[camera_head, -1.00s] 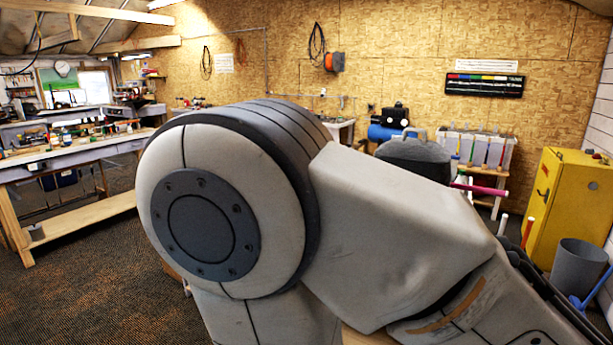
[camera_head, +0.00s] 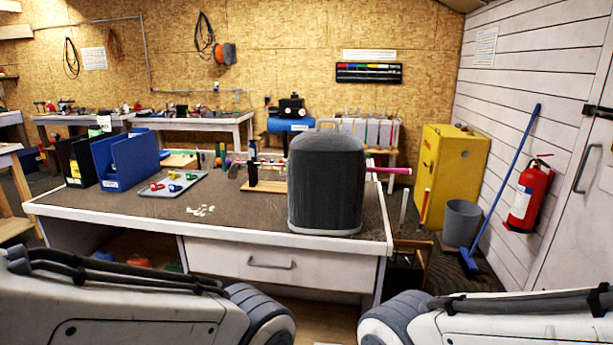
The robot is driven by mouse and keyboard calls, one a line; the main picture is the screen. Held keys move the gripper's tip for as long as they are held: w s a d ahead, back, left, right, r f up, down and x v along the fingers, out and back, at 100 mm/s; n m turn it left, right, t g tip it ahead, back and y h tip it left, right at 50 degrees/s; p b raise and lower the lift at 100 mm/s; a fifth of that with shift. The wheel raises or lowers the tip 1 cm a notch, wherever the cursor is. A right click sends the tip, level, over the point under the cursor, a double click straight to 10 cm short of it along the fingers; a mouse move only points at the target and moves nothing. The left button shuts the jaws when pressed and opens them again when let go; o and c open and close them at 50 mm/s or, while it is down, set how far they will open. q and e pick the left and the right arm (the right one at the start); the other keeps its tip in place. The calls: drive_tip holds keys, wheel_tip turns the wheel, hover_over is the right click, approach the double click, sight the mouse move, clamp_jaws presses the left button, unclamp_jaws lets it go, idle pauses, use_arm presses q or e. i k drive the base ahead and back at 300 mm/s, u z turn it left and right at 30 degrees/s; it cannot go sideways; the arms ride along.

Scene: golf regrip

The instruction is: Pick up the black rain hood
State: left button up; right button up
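The black rain hood (camera_head: 326,185) stands upright on the workbench (camera_head: 245,225), near its front right edge. It is a tall, dark, ribbed cover with a rounded top and a pale lower rim. A light handle-like loop shows behind its top. Whatever is under or inside it is hidden. My two arms show only as grey links and rounded joints along the bottom of the head view, in front of the bench and apart from the hood. Neither gripper is in view.
Blue bins (camera_head: 126,160) and a grey tray (camera_head: 172,184) stand on the bench's left. A pink grip (camera_head: 389,170) sticks out right of the hood. A bin (camera_head: 461,223), broom (camera_head: 500,190) and fire extinguisher (camera_head: 529,195) stand right. Bench space left of the hood is mostly clear.

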sight(327, 167)
drive_tip(key=u, duration=1)
drive_tip(key=i, duration=1.25)
drive_tip(key=z, duration=5.1)
